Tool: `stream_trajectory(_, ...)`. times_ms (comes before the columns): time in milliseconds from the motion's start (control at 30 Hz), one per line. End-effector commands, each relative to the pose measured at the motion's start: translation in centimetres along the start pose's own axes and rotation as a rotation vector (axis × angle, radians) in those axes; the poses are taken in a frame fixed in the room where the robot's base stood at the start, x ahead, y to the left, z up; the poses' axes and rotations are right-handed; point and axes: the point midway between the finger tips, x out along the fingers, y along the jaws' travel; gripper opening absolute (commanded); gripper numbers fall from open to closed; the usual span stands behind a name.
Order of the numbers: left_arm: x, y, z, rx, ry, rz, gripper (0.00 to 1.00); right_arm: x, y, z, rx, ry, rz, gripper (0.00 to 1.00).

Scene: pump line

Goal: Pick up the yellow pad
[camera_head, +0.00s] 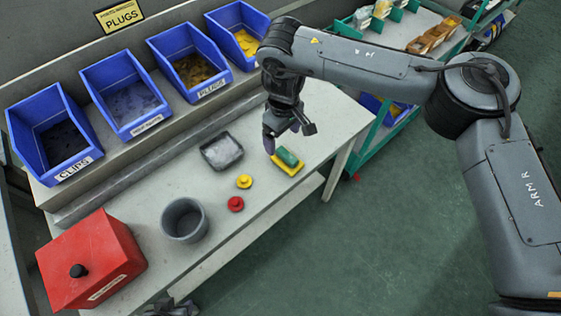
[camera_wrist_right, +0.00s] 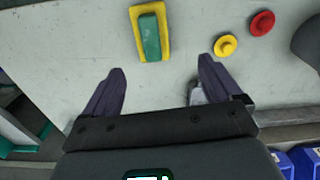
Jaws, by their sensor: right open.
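The yellow pad (camera_head: 289,170) lies flat on the workbench near its right front edge, with a green block (camera_head: 288,157) resting on top of it. In the right wrist view, the yellow pad (camera_wrist_right: 147,8) shows as a rim around the green block (camera_wrist_right: 151,37), beyond the fingertips. My right gripper (camera_head: 281,137) is over the bench just behind the pad, apart from it. Its two dark fingers (camera_wrist_right: 160,78) are spread with nothing between them. A dark piece at the bottom edge of the head view appears to be my left gripper (camera_head: 172,308), mostly cut off.
A yellow knob (camera_head: 244,181) and red knob (camera_head: 236,204) lie left of the pad. A grey tray (camera_head: 208,162), grey cup (camera_head: 165,222) and red box (camera_head: 62,254) stand farther left. Blue bins (camera_head: 47,165) line the back shelf. A teal-framed cart (camera_head: 372,140) stands right.

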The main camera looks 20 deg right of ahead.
Motion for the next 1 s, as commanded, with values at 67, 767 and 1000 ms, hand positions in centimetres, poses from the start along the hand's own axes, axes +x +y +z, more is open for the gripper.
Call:
stream_trajectory(67,0.6,0.0,0.2,0.001,0.000,-0.001,0.43,-0.1,1.0,0.2,0.040,-0.008,0.011,0.92)
stream_trajectory(767,2.4,0.4,0.7,-0.012,0.002,0.009,0.43,6.4,1.4,0.8,0.055,-0.014,0.015,0.92)
stream_trajectory(1000,3.3,0.4,1.0,-0.011,0.002,0.008,0.43,9.3,1.4,1.2,0.055,-0.014,0.015,0.92)
